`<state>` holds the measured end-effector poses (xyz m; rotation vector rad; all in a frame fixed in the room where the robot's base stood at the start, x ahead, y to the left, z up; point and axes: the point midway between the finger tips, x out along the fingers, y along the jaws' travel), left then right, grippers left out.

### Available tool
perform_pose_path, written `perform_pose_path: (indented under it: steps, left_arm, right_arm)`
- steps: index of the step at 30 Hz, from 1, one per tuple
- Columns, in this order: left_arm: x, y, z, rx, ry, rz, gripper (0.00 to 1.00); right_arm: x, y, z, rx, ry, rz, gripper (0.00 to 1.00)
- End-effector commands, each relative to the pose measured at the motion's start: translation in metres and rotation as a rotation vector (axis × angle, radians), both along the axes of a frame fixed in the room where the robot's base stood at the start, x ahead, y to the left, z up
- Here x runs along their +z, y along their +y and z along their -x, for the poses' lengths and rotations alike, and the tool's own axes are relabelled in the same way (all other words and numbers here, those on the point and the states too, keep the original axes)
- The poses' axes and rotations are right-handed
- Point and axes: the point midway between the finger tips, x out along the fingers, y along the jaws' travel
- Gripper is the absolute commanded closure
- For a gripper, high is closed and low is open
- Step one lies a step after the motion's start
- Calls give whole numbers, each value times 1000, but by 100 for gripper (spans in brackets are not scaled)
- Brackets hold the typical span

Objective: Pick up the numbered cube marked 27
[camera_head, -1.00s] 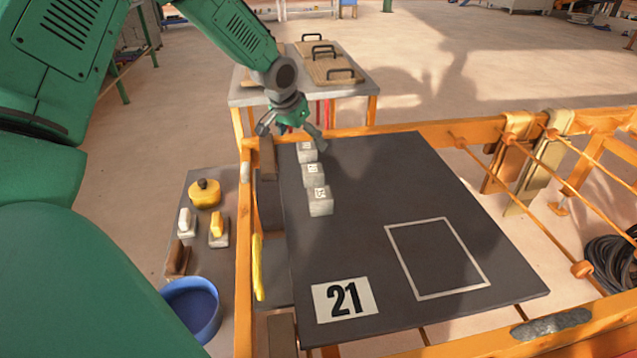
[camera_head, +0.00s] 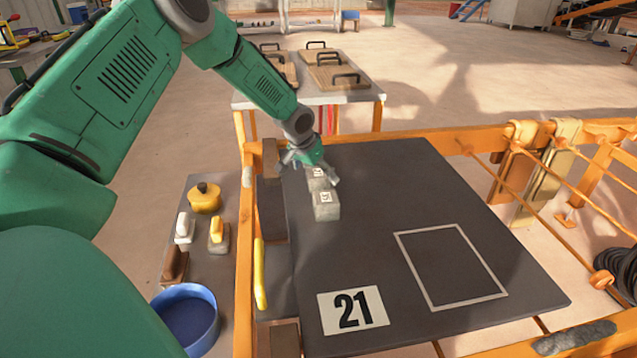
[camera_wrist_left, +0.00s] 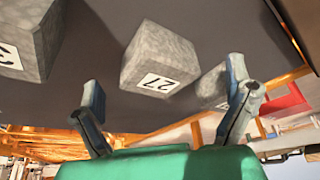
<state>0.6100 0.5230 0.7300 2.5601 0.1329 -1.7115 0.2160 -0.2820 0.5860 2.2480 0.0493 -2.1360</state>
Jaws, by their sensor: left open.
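The grey cube marked 27 (camera_wrist_left: 160,62) is in the middle of the left wrist view, its white label facing me. In the head view it appears to be the middle cube (camera_head: 318,183), partly covered by my gripper. My left gripper (camera_head: 312,170) is open and empty over the far end of the cube row. In the left wrist view its fingers (camera_wrist_left: 167,85) are spread on either side below the 27 cube, apart from it. Another cube (camera_wrist_left: 30,38) is at the left, its number cut off. A third (camera_wrist_left: 213,85) is partly behind the right finger.
The nearest cube (camera_head: 326,206) stands on the dark board (camera_head: 390,190). The board also has a white outlined rectangle (camera_head: 450,265) and a 21 card (camera_head: 353,310). An orange frame (camera_head: 246,230) edges it. A side shelf holds a blue bowl (camera_head: 187,318). The board's right side is clear.

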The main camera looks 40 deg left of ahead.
Motion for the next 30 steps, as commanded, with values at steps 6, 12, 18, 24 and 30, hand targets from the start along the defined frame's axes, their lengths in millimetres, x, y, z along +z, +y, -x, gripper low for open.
perform_pose_path:
  steps: [6,12,18,24,30]
  left_arm:
    - [-24,-1,-9,0,0,-2,4]
    - [-22,-3,-10,-1,0,-5,4]
    - [-24,-1,-10,-1,0,-1,57]
    - [-24,-1,-10,-1,-1,-1,70]
    - [-16,-1,-10,0,1,-3,70]
  right_arm:
    - [-10,0,0,1,0,0,60]
    - [-9,0,0,1,0,0,60]
    - [-9,0,0,0,0,0,60]
    - [-9,0,0,0,0,0,60]
    - [-6,0,0,1,0,0,60]
